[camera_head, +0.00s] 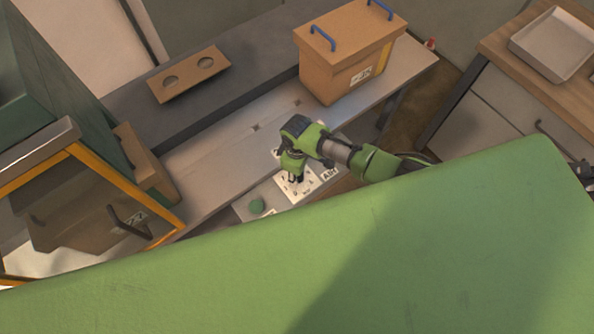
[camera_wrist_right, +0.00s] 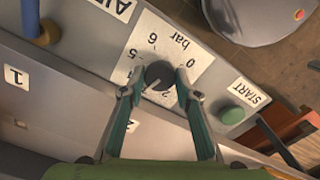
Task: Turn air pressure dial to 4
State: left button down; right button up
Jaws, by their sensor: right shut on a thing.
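The air pressure dial (camera_wrist_right: 159,74) is a dark round knob on a white scale plate (camera_wrist_right: 177,46) marked "bar", with printed numbers including 0, 2, 5 and 6. My right gripper (camera_wrist_right: 160,80) is shut on the knob, one finger on each side. A thin light mark on the knob points toward the low-number side near the gripper; the exact reading is unclear. In the head view my right gripper (camera_head: 292,178) reaches down onto the white plate (camera_head: 313,184) and hides the knob. My left gripper is not in view.
A green START button (camera_wrist_right: 231,114) sits on the panel beside the scale plate; it also shows in the head view (camera_head: 257,205). A brown box with blue handles (camera_head: 345,55) stands on the bench behind. A yellow-framed cabinet (camera_head: 120,170) is at left.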

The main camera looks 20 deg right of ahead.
jog(key=m+p, duration=0.2)
jog(key=m, duration=0.3)
jog(key=shift+m, duration=0.3)
dwell(0.4)
jog(key=o, duration=1.1)
jog(key=shift+r, duration=0.1)
notch_tip(320, 180, up, 12)
jog(key=shift+f, duration=0.1)
